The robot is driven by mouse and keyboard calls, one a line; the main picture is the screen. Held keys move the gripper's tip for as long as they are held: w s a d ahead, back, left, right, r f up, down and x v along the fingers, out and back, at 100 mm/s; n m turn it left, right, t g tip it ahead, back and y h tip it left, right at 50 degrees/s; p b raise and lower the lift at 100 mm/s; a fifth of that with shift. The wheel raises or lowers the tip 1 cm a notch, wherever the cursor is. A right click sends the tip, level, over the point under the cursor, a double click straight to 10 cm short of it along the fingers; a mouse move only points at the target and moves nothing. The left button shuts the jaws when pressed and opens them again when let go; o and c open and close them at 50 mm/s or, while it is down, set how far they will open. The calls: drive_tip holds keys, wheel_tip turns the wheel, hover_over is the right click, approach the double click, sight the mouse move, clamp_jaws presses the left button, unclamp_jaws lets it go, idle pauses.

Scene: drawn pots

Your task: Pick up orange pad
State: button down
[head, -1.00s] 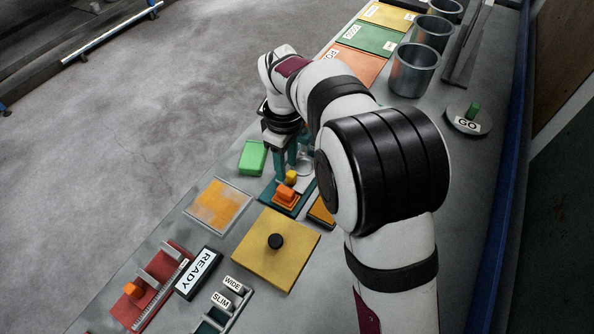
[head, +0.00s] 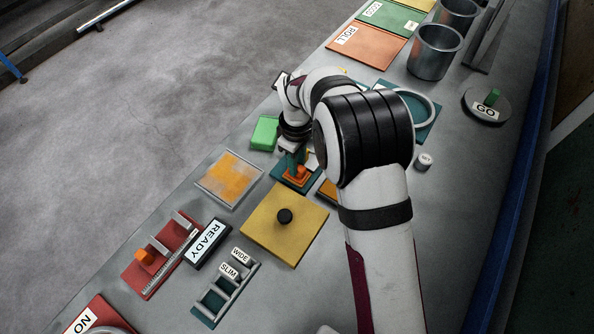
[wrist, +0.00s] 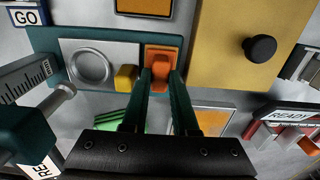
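The orange pad (wrist: 158,52), a small block with a raised grip, sits on a teal board (wrist: 45,42). It also shows in the head view (head: 301,172), partly hidden by my fingers. My gripper (wrist: 161,78) points down at it, with one teal finger on each side of its raised grip. The fingers are apart with the grip between them; I cannot tell whether they press on it. In the head view, my gripper (head: 295,167) is low over the board.
A yellow cube (wrist: 126,77) and a silver ring (wrist: 89,66) are beside the pad on the teal board. A yellow plate with a black knob (head: 284,216) lies close by. A green block (head: 265,132) and an orange-smeared tray (head: 229,180) are near the table's left edge.

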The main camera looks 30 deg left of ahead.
drive_tip(key=shift+r, duration=0.15)
wheel_tip(320, 180, up, 4)
drive_tip(key=w+d+r, duration=0.3)
drive_tip(key=d+r, duration=0.3)
drive_tip(key=d, duration=0.5)
drive_tip(key=shift+r, duration=0.4)
drive_tip(key=c, duration=1.3)
unclamp_jaws()
drive_tip(key=shift+w+d, duration=0.1)
clamp_jaws()
